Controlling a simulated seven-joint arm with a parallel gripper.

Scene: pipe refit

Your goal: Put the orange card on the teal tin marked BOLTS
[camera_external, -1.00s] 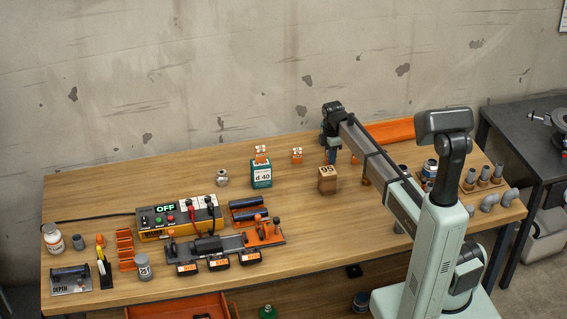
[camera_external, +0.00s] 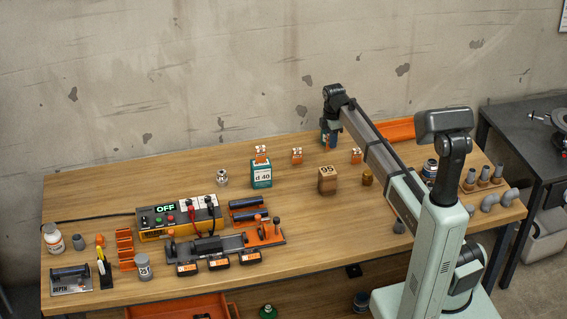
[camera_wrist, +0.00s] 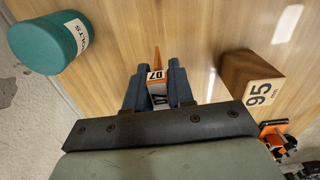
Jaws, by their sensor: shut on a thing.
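My gripper (camera_wrist: 156,88) is shut on an orange and white card (camera_wrist: 157,75) that shows "D7"; the card stands between the two blue-grey fingers. In the outside view my gripper (camera_external: 329,138) hangs over the back part of the bench, with a little orange showing at its fingers. The teal tin (camera_wrist: 38,46) is at the upper left of the wrist view, apart from the card. Its white label shows "OLTS", the rest turned away. I cannot clearly make out this tin in the outside view.
A wooden block marked 95 (camera_wrist: 252,80) is right of my gripper in the wrist view. An orange tray (camera_external: 398,130) lies at the back.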

